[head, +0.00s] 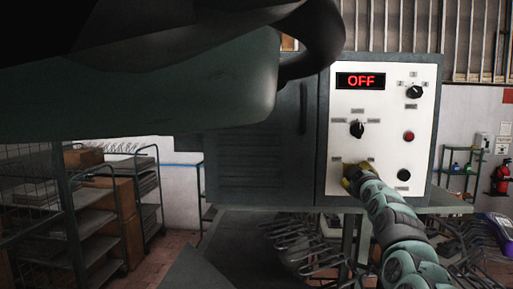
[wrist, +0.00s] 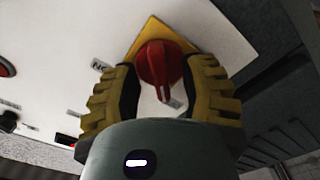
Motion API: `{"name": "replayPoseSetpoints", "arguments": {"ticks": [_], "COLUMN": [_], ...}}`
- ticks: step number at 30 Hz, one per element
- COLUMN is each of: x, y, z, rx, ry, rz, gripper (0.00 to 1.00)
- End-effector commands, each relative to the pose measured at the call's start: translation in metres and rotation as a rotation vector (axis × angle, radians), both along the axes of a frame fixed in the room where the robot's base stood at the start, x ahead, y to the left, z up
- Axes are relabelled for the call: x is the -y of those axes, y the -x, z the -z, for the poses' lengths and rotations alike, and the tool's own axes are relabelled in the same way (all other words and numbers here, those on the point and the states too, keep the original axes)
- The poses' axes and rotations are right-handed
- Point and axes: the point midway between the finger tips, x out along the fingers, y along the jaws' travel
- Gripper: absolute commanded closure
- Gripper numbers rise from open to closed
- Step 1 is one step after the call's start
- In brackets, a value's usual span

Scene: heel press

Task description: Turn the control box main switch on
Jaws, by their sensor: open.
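The control box (head: 398,75) has a white front panel, and its display (head: 360,81) reads OFF in red. The main switch (wrist: 158,66) is a red knob on a yellow plate, seen in the wrist view. In the head view my gripper covers the switch at the panel's lower left. My gripper (wrist: 160,92) has yellow ribbed fingers, one on each side of the red knob. The fingers are open around it; whether they touch it I cannot tell. In the head view my gripper (head: 352,176) is at the panel.
Other panel controls are a black knob (head: 357,129), an upper black knob (head: 414,91), a red button (head: 409,136) and a black round control (head: 403,175). Shelves (head: 95,215) with boxes stand at left. A fire extinguisher (head: 501,178) hangs at right.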

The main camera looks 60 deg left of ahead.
Motion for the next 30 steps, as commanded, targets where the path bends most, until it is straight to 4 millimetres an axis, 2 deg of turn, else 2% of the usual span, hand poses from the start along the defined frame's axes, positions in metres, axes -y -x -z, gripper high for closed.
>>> {"name": "replayPoseSetpoints", "arguments": {"ticks": [7, 8, 21, 30], "x": [-0.0013, -0.0013, -0.0009, -0.0006], "y": [0.0009, 0.0009, 0.0006, 0.0004], "z": [0.0003, 0.0004, 0.0004, 0.0008], "rx": [0.0, 0.0, -0.001, -0.001], "ry": [0.001, 0.001, 0.001, 0.001], "rz": [-0.002, -0.002, -0.001, -0.001], "gripper": [0.58, 0.53, 0.99, 1.0]}}
